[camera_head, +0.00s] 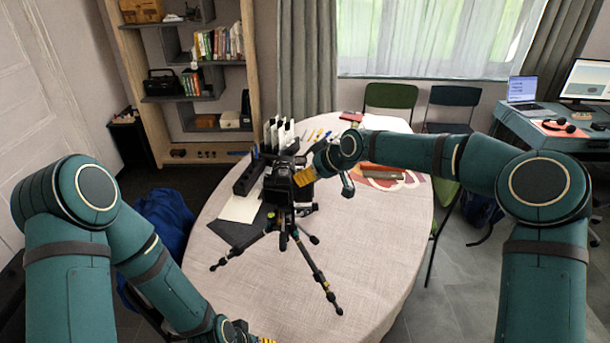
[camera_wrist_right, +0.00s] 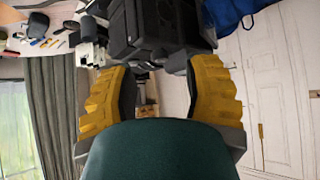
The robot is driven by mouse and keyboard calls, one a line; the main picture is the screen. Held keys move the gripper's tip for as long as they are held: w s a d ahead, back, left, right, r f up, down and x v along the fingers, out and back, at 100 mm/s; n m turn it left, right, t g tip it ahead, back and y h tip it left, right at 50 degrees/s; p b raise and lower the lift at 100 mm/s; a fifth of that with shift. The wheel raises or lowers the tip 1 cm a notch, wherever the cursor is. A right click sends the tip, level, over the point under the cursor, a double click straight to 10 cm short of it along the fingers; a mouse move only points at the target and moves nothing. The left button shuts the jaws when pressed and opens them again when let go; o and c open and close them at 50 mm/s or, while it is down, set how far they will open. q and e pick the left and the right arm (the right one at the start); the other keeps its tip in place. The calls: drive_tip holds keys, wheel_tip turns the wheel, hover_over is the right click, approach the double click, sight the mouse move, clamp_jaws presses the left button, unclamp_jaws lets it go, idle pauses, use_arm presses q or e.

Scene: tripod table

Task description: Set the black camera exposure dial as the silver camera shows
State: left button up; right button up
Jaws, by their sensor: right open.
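The black camera (camera_head: 279,184) sits on a tripod (camera_head: 318,272) standing on the table. My right gripper (camera_head: 303,178) is at the camera's right side. In the right wrist view the dark camera body (camera_wrist_right: 168,22) is just beyond the two yellow fingers of the open right gripper (camera_wrist_right: 160,72), with nothing seen gripped between them. The exposure dial cannot be made out. I cannot pick out the silver camera for certain. My left gripper (camera_head: 264,340) shows only as a yellow tip at the bottom edge; its opening is hidden.
The round table (camera_head: 375,285) has a clear front right. A black holder (camera_head: 248,176) with white upright items, a pale sheet (camera_head: 240,207) and a dark mat (camera_head: 236,231) lie left of the tripod. Red and brown books (camera_head: 383,171) lie behind my right forearm.

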drive_tip(key=shift+x, duration=1.25)
drive_tip(key=shift+c, duration=0.4)
